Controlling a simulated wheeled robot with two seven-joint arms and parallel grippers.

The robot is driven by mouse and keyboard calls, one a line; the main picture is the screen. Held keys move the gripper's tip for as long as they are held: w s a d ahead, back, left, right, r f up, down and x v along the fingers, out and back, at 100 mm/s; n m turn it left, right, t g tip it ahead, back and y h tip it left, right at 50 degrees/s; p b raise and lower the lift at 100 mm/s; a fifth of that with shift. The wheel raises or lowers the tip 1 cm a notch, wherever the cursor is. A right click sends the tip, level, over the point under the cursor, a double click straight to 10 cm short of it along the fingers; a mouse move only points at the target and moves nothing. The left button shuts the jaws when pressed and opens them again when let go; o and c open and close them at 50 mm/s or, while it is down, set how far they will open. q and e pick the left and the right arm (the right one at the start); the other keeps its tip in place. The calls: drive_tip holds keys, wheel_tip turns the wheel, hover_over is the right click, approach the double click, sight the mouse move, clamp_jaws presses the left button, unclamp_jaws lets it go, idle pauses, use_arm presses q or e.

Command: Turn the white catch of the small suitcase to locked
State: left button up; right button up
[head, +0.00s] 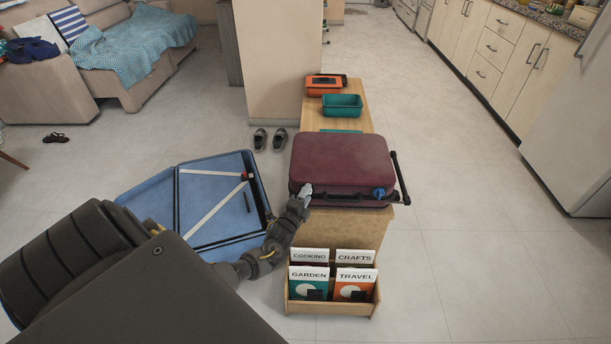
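The small maroon suitcase (342,158) lies closed and flat on a wooden bench (343,229). A blue catch (379,192) shows at the right of its near side. My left gripper (304,192) is at the left end of that near side, close to or touching it. A small pale shape shows at its tip; I cannot tell whether it is the white catch or part of my fingers. Its fingers are too small to tell open from shut. The position of the white catch cannot be read. My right gripper is out of view.
An open blue suitcase (152,202) lies on the floor at left. A wooden rack (331,307) of booklets stands before the bench. A teal bin (342,105) and an orange case (325,86) are behind the suitcase. Shoes (270,140) are on the floor. The floor at right is clear.

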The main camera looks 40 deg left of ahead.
use_arm(q)
drive_tip(key=shift+o, duration=0.9)
drive_tip(key=shift+s+a, duration=0.1)
drive_tip(key=p+v, duration=0.1)
drive_tip(key=v, duration=1)
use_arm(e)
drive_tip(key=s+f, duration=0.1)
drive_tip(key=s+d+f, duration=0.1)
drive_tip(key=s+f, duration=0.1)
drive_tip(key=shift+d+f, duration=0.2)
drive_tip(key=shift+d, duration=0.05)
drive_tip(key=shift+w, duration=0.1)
